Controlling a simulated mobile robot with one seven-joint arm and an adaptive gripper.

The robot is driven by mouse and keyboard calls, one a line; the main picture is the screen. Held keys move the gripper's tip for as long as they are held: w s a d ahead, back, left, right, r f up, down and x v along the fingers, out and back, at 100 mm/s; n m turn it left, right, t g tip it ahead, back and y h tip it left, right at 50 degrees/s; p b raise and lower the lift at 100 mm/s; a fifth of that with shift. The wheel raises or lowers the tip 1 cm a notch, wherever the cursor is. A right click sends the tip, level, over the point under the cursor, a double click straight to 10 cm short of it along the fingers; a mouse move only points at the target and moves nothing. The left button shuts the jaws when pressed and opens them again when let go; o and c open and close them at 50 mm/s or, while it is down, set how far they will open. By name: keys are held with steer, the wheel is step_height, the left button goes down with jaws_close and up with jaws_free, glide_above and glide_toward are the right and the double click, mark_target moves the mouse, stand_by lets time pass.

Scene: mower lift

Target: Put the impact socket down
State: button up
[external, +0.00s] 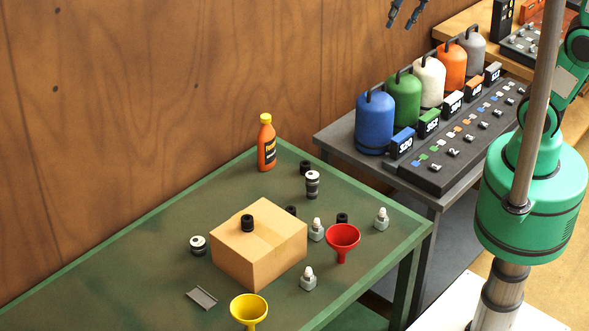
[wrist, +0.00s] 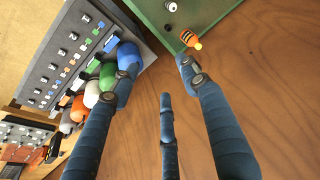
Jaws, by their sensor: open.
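A small black socket (external: 247,223) stands on top of the cardboard box (external: 235,262) on the green table. Similar black pieces are on the table: one behind (external: 305,167), one partly hidden by the box (external: 291,211), and one beside the red funnel (external: 342,218). I cannot tell which of them is the impact socket. My gripper (external: 403,14) is at the top edge of the external view, high above and far from the box. In the wrist view its fingers (wrist: 158,72) are spread with nothing between them.
The green table (external: 150,275) also holds an orange bottle (external: 266,147), a red funnel (external: 343,237), a yellow funnel (external: 248,310) and several small metal parts. Coloured gas cylinders (external: 375,124) stand on a grey bench at right. A wooden wall (external: 180,80) rises behind.

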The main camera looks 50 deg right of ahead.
steer(key=s+d+t, duration=0.1)
steer(key=s+d, duration=0.4)
steer(key=s, duration=0.2)
steer(key=s+d+f, duration=0.1)
steer(key=s+d, duration=0.4)
steer(key=s, duration=0.3)
steer(key=shift+s+d+f+t+h, duration=0.15)
steer(key=shift+d+t+h, duration=0.2)
steer(key=shift+t+h, duration=0.05)
step_height(320, 180, down, 14)
steer(key=b, duration=1.4)
steer(key=shift+o, duration=0.5)
